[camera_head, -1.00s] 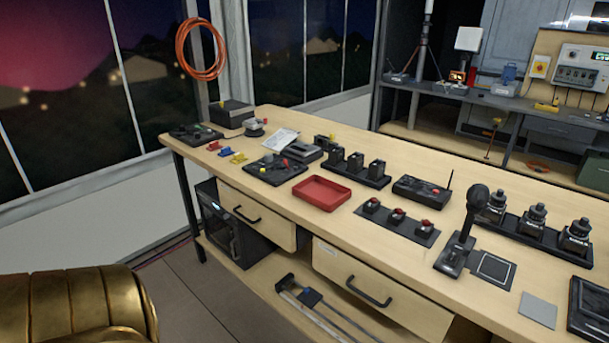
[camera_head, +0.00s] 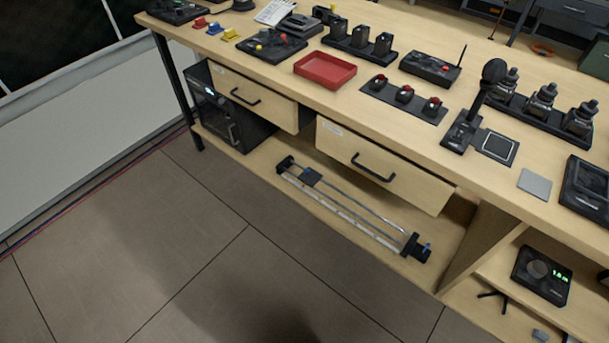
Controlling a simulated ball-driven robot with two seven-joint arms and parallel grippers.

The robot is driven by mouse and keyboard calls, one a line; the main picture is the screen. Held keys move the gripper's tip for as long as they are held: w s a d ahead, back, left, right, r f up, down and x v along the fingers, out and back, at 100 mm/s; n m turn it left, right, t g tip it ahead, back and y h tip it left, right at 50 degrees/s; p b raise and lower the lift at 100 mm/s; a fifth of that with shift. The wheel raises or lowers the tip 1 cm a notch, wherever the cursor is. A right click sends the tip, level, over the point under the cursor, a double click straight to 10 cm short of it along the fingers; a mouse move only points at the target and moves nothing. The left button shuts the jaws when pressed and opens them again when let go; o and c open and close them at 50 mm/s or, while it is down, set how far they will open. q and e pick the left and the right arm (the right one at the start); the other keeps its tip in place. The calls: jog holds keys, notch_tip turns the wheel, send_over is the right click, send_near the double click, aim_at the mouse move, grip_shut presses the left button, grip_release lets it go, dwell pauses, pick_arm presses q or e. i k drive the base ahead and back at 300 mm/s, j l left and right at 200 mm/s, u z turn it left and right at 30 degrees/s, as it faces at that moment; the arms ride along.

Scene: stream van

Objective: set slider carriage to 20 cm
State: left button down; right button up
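The slider (camera_head: 345,212) lies on the low shelf under the workbench, below the drawers. The scale marks are too small to read. Neither of my grippers is in view.
Two drawers (camera_head: 384,164) stick out a little above the slider. A red tray (camera_head: 325,70) and several devices stand on the benchtop (camera_head: 330,105). A black cabinet (camera_head: 229,122) stands left of the slider. The floor (camera_head: 200,255) in front is clear.

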aim_at(310, 176)
jog(key=z, duration=0.9)
jog(key=i+j+z, duration=0.15)
jog(key=j+z, duration=1.05)
jog(key=j, duration=0.2)
jog(key=j+z, duration=0.1)
jog(key=j, duration=0.8)
jog(key=k+j+z, duration=0.1)
jog(key=j, duration=0.85)
